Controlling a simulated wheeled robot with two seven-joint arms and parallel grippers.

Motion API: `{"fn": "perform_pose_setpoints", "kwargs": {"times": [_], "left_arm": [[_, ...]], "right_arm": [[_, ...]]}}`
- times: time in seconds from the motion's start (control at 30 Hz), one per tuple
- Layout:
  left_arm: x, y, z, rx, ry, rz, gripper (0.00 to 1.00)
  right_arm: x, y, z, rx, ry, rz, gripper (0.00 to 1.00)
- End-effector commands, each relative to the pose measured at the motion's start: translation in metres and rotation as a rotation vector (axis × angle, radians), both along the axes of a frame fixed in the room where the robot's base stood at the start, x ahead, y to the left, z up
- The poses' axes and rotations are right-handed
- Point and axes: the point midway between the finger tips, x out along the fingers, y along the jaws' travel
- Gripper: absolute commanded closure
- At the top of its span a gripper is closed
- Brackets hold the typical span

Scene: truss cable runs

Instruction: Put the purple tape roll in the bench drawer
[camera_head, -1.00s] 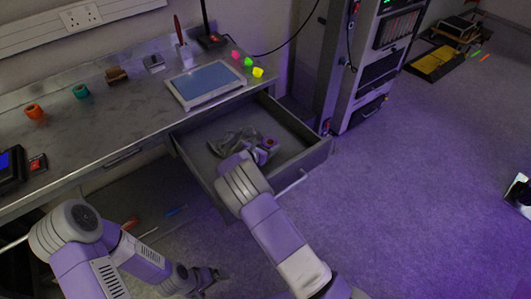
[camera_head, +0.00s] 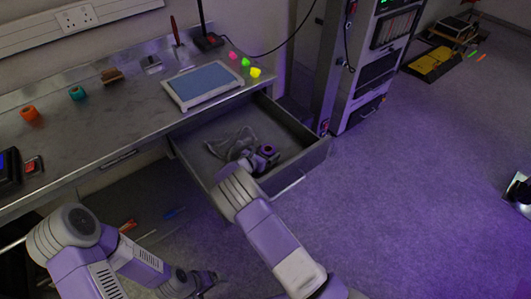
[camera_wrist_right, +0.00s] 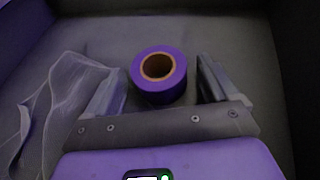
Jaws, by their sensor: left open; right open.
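The purple tape roll (camera_wrist_right: 158,76) lies flat on the floor of the open bench drawer (camera_head: 318,154), its brown core facing up. It also shows in the head view (camera_head: 268,150), partly covered by my gripper. My right gripper (camera_wrist_right: 163,85) is open inside the drawer, with one finger on each side of the roll. Gaps show between the roll and both fingers. My left gripper (camera_head: 207,281) is open and empty, low in front of the bench, far from the drawer.
A crumpled grey translucent sheet (camera_wrist_right: 62,105) lies in the drawer beside my right gripper's left finger. The bench top (camera_head: 110,125) holds orange (camera_head: 29,113) and teal (camera_head: 77,93) rolls and a blue-topped tray (camera_head: 203,86). A rack (camera_head: 362,70) stands right of the drawer.

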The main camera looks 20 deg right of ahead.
Motion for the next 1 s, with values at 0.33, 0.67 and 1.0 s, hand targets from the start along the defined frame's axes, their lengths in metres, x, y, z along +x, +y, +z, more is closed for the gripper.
{"fn": "perform_pose_setpoints", "kwargs": {"times": [0.33,0.67,1.0], "left_arm": [[0.000,0.000,0.007,0.000,0.000,0.000,0.00],[0.000,0.000,0.018,0.000,0.000,0.000,0.00],[0.000,0.000,0.022,0.000,0.000,0.000,0.00]], "right_arm": [[-0.006,0.010,0.009,0.000,-0.001,0.002,0.12],[-0.047,0.061,0.036,0.001,0.000,0.003,0.12],[-0.068,0.087,0.048,0.001,0.001,0.000,0.12]]}}
